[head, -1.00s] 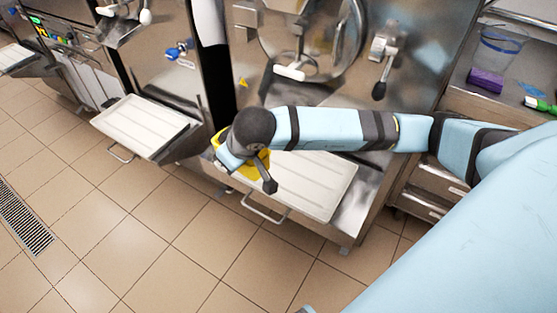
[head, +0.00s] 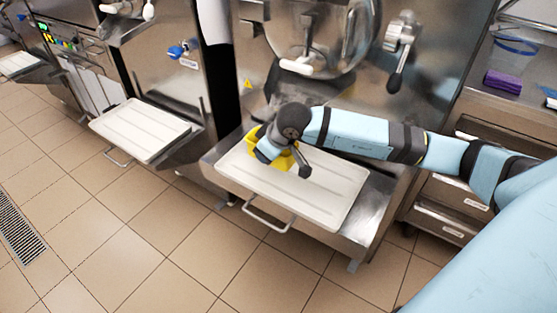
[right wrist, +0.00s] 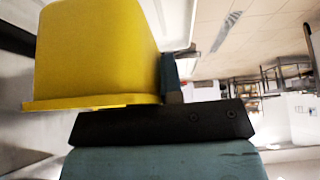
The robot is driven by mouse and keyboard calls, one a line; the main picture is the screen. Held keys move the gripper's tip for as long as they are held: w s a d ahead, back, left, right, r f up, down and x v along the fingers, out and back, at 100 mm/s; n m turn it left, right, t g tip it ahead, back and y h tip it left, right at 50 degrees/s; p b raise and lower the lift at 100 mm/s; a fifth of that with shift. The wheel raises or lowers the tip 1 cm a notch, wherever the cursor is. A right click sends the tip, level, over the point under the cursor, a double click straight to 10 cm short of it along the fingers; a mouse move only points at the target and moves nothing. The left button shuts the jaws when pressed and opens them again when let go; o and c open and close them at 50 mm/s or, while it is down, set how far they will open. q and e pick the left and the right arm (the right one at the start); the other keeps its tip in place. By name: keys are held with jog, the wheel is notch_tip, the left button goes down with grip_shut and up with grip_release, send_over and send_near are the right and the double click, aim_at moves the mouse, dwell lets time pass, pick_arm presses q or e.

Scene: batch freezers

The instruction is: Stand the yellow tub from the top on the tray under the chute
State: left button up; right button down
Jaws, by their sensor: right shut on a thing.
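The yellow tub (head: 258,152) is at the back left part of the white tray (head: 318,196) on the front of the nearest machine, partly hidden by my right wrist. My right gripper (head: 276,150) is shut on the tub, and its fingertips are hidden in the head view. The right wrist view shows the yellow tub (right wrist: 95,45) up close against the dark finger (right wrist: 170,80). I cannot tell whether the tub touches the tray. The chute is on the machine front behind, near the white handle (head: 297,66). My left gripper is not in view.
A second white tray (head: 140,128) juts from the machine to the left. A lever (head: 398,55) hangs on the nearest machine's front. The tray's front and right parts are bare.

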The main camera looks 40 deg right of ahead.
jog(key=d, duration=0.1)
jog(key=w+d, duration=0.1)
jog(key=d, duration=0.1)
jog(key=w+d, duration=0.1)
jog(key=d, duration=0.1)
jog(key=shift+w+d, duration=0.1)
jog(key=shift+d, duration=0.1)
jog(key=shift+a+f+b, duration=0.2)
jog(key=shift+f+b, duration=0.2)
jog(key=shift+f, duration=1.4)
notch_tip(320, 180, down, 3)
jog(key=shift+d+f+b, duration=0.15)
jog(key=shift+b, duration=0.35)
jog(key=shift+w+d, duration=0.1)
jog(key=shift+d, duration=0.15)
jog(key=shift+f, duration=0.2)
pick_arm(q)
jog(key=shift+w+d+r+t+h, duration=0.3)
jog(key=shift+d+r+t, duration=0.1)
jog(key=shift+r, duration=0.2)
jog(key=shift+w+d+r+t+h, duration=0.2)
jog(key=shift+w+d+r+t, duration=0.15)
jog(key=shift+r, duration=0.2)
pick_arm(e)
jog(key=c, duration=1.3)
grip_release()
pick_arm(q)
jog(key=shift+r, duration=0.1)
pick_arm(e)
jog(key=shift+r, duration=0.1)
